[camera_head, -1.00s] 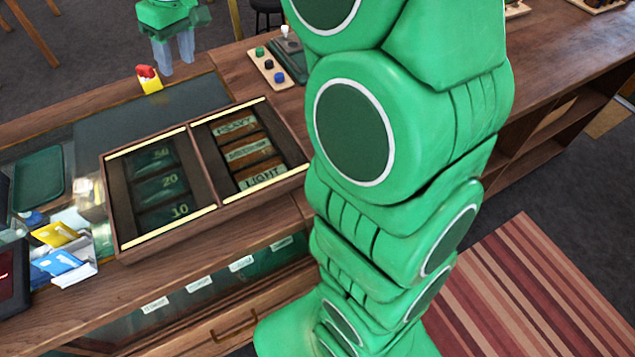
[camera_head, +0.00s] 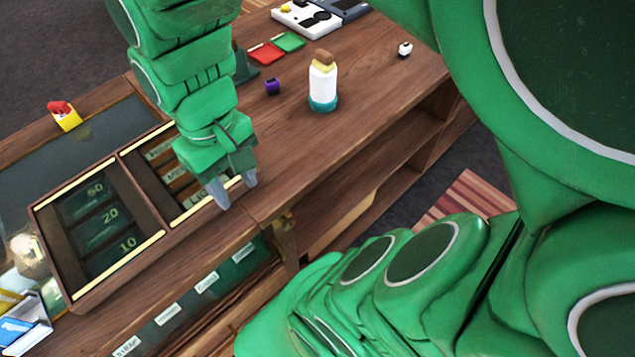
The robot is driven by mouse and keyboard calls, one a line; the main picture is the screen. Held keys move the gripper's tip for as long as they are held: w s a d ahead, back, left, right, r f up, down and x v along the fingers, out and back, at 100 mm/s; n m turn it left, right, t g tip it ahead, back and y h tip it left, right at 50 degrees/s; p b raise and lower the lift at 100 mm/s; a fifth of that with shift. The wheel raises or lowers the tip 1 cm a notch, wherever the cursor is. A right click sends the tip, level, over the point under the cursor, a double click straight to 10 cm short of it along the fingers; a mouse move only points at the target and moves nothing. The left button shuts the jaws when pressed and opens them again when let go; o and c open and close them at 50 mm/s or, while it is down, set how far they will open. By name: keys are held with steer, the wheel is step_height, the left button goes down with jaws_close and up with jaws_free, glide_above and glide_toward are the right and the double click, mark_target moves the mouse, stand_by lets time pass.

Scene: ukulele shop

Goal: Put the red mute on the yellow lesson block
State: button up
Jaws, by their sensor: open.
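A small red piece (camera_head: 60,107), which looks like the red mute, rests on top of the yellow block (camera_head: 70,122) at the back left of the counter in the head view. The block stands near the dark glass panel's far edge. My gripper (camera_head: 236,191) is open and empty, pointing down over the right front of the wooden tray. It is well apart from the red piece and the block, to their right and nearer the front. My wrist hides part of the tray's right compartment.
The wooden tray (camera_head: 97,282) has compartments marked 50, 20 and 10.

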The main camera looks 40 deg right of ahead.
steer(key=shift+m, duration=0.6)
steer(key=s, duration=0.1)
steer(key=s+d+f, duration=0.1)
steer(key=s, duration=0.3)
steer(key=shift+d+f, duration=0.3)
steer(key=shift+d, duration=0.05)
